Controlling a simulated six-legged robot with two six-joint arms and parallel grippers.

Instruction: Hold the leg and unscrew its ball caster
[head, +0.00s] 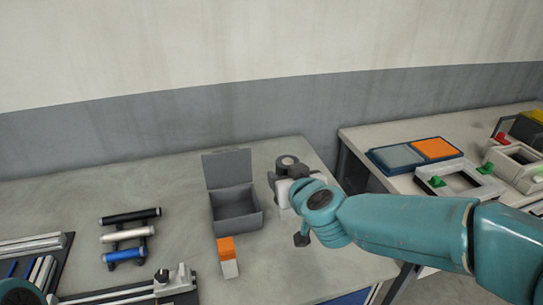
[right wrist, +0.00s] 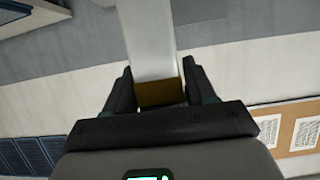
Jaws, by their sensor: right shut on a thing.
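My right gripper (right wrist: 160,88) is shut on a pale, straight-sided bar (right wrist: 148,35) with a brown-gold end between the dark fingers. The bar looks like the leg, though I cannot be sure. In the head view my right wrist reaches over the table beside the grey box; its fingers and the held bar are hard to make out there. I cannot pick out a ball caster in either view. My left gripper is not in view.
An open grey lidded box (head: 235,226) stands left of my right wrist. An orange and white block (head: 227,256) lies before it. A rack with black, silver and blue rollers (head: 128,236) stands further left. A second table at right holds a blue tray (head: 385,163) and fixtures.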

